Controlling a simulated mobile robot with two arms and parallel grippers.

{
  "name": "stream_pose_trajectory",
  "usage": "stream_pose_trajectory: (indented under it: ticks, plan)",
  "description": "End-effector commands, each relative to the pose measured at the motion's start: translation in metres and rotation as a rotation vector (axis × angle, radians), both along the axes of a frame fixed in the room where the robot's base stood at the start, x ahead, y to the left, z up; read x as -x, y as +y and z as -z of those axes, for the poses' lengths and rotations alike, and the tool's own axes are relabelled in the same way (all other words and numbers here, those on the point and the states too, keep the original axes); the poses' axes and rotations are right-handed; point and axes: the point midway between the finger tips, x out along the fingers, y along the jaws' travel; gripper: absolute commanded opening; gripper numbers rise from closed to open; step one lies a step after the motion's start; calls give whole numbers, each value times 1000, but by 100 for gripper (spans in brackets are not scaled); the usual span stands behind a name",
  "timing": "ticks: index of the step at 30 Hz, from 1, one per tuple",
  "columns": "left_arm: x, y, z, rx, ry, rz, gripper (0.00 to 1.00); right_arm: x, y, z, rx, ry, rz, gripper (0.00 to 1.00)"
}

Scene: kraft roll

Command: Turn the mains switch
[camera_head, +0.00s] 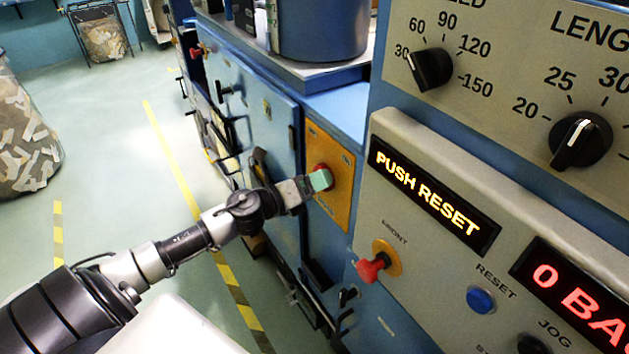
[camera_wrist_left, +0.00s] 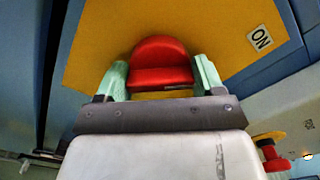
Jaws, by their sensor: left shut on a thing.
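The mains switch is a red rotary handle (camera_wrist_left: 160,62) on a yellow plate (camera_head: 340,196) on the blue cabinet. In the left wrist view the plate (camera_wrist_left: 232,22) carries an "ON" label at the right. My left gripper (camera_head: 320,181) reaches the switch, its pale green fingertips on either side of the red handle; it also shows in the left wrist view (camera_wrist_left: 161,80). It is shut on the handle. In the head view the fingers hide much of the handle. My right gripper is not in view.
Right of the switch, a grey panel holds a "PUSH RESET" display (camera_head: 430,198), a red knob (camera_head: 372,267), a blue reset button (camera_head: 481,299) and black dials (camera_head: 580,138). A paper-filled bag (camera_head: 24,140) stands left. The floor (camera_head: 110,160) between is clear.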

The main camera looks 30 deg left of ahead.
Motion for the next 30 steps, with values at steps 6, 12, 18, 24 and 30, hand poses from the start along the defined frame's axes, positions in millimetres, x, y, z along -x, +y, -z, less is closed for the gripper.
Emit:
stream_pose_trajectory:
  ticks: [6, 12, 18, 24, 30]
  plan:
    - [0, 0, 1, -5, 0, 1, 94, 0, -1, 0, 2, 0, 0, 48]
    - [0, 0, 0, -3, 0, 0, 94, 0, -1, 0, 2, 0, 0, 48]
    - [7, 3, 2, -1, 1, 0, 94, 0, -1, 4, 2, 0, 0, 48]
    - [34, 14, 5, -3, 4, 0, 94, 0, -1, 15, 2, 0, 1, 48]
    - [65, 26, 5, 0, 4, -1, 94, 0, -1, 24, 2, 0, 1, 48]
